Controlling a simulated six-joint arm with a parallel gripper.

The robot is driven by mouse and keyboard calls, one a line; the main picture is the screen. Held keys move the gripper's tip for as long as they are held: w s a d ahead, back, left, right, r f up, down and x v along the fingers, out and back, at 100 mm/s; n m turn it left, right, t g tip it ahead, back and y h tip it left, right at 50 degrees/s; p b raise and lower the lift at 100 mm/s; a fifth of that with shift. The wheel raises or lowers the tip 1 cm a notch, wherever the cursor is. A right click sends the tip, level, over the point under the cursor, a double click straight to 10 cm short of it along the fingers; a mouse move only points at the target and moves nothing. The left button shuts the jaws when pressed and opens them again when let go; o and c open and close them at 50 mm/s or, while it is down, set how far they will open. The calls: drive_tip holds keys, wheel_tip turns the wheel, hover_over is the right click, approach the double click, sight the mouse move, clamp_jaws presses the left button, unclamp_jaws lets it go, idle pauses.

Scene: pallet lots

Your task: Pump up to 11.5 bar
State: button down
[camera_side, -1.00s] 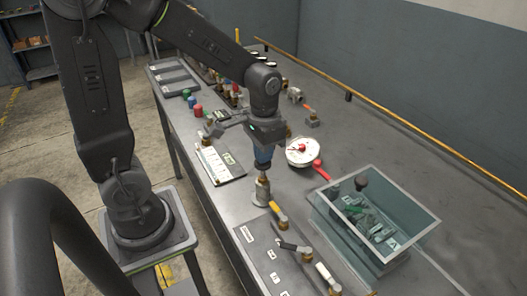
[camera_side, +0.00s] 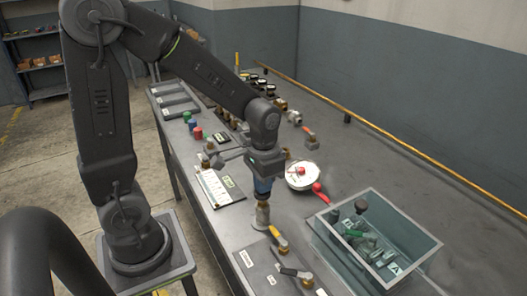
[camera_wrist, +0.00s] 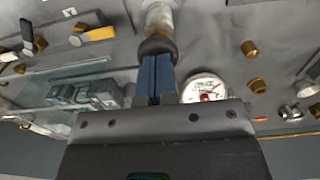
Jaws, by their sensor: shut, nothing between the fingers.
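My gripper (camera_side: 262,191) points down with its blue fingers closed together and empty. It is over a grey pump (camera_side: 261,217) with a brass-coloured upper part. In the wrist view my fingers (camera_wrist: 157,75) meet the pump's dark round knob (camera_wrist: 157,47); I cannot tell whether they press on it. A white round gauge (camera_side: 300,177) with red on its face stands right of the pump; it also shows in the wrist view (camera_wrist: 203,88). Its reading is too small to tell. A red-handled valve (camera_side: 318,189) sits beside the gauge. A yellow-handled valve (camera_side: 278,236) is in front of the pump.
A clear-walled tank (camera_side: 428,238) with green parts inside stands at the right. A dark-handled valve (camera_side: 292,271) is near the front. A white sheet or panel (camera_side: 218,187) lies left of the pump.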

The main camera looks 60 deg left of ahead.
wheel_tip(320, 180, up, 13)
idle(0.3)
drive_tip(key=shift+f, duration=0.1)
idle(1.3)
wheel_tip(320, 180, up, 3)
drive_tip(key=shift+d+r, duration=0.15)
drive_tip(key=shift+r, duration=0.05)
wheel_tip(320, 180, down, 14)
drive_tip(key=shift+s, duration=0.1)
idle(0.6)
